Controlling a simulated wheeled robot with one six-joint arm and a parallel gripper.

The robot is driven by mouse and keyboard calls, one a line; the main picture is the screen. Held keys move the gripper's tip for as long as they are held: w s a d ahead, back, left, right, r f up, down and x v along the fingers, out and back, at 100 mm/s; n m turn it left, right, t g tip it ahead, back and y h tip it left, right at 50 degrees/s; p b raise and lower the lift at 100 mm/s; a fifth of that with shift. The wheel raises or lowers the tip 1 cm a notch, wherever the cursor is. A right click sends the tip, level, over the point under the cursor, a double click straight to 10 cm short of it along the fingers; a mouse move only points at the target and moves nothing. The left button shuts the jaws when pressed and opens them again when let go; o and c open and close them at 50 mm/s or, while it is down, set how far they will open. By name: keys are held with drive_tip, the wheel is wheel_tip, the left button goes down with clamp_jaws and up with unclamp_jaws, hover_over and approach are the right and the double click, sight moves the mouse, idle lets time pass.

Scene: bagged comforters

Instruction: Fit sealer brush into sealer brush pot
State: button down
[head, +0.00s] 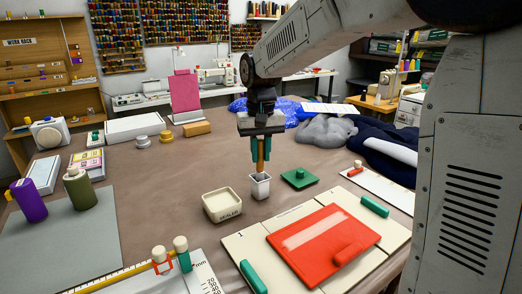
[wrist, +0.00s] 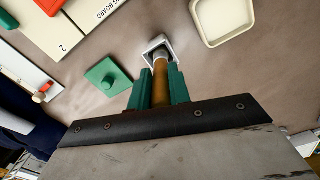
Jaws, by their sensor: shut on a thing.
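My gripper (head: 260,156) points down over the table, its green fingers shut on the sealer brush (head: 261,160), which has an orange-brown handle. In the wrist view the brush (wrist: 160,90) stands between the fingers (wrist: 160,92). The sealer brush pot (head: 260,188) is a small white square cup on the table, directly below the fingers. The brush's lower end reaches the pot's opening, and the pot's rim (wrist: 149,50) shows around it in the wrist view. The bristles are hidden, so I cannot tell how deep the brush sits.
A cream tray marked SEALER (head: 222,205) stands left of the pot. A green square lid-like piece with a knob (head: 299,178) lies to the right. A board with a red panel (head: 322,246) lies in front. Grey and blue bags (head: 325,131) lie behind right.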

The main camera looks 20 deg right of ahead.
sight(261, 140)
drive_tip(key=shift+f, duration=0.85)
drive_tip(key=c, duration=0.6)
unclamp_jaws()
drive_tip(key=shift+r, duration=0.1)
drive_tip(key=shift+r, duration=3.4)
wheel_tip(261, 140, up, 8)
drive_tip(key=shift+f, duration=0.1)
